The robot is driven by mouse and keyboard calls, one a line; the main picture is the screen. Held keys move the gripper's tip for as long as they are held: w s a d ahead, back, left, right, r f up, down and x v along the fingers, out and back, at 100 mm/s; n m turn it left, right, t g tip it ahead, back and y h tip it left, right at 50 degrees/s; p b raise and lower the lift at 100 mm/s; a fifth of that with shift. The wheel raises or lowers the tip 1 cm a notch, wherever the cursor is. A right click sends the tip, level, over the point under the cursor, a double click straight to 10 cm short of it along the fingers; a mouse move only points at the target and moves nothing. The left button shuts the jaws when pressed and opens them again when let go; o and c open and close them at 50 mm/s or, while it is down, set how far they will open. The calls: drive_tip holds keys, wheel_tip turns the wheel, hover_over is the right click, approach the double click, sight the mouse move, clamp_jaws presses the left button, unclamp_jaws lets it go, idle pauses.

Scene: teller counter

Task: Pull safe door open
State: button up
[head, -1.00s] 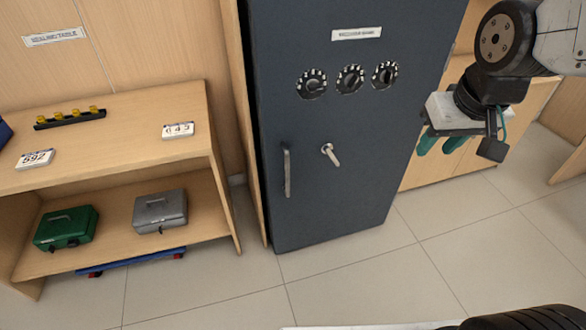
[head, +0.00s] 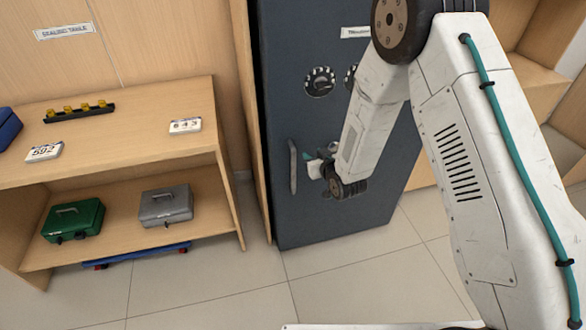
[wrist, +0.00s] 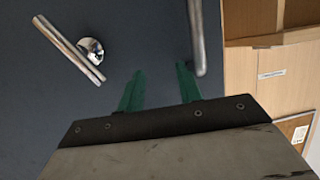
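The dark blue-grey safe door (head: 290,105) stands upright and looks shut. Its long vertical pull handle (head: 293,168) is on the left side of the door in the head view. The handle's lower end shows at the top of the wrist view (wrist: 197,38), just beyond the right finger. My gripper (head: 308,157) is just right of the handle in the head view. In the wrist view its two green fingers (wrist: 160,68) are apart with nothing between them. The silver lever (wrist: 75,50) is at upper left there. My arm hides the lever in the head view.
Dials (head: 319,81) sit high on the door, partly behind my arm. Left of the safe stands a wooden shelf table (head: 120,133) with a green cash box (head: 73,220) and a grey one (head: 166,205) on its lower shelf. Tiled floor (head: 350,275) in front is clear.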

sight(295, 170)
drive_tip(key=s+a+f+t+y, duration=0.3)
drive_tip(key=s+f, duration=0.2)
drive_tip(key=f, duration=0.3)
drive_tip(key=shift+n, duration=0.3)
drive_tip(key=x, duration=0.8)
drive_tip(key=shift+a, duration=0.1)
clamp_jaws()
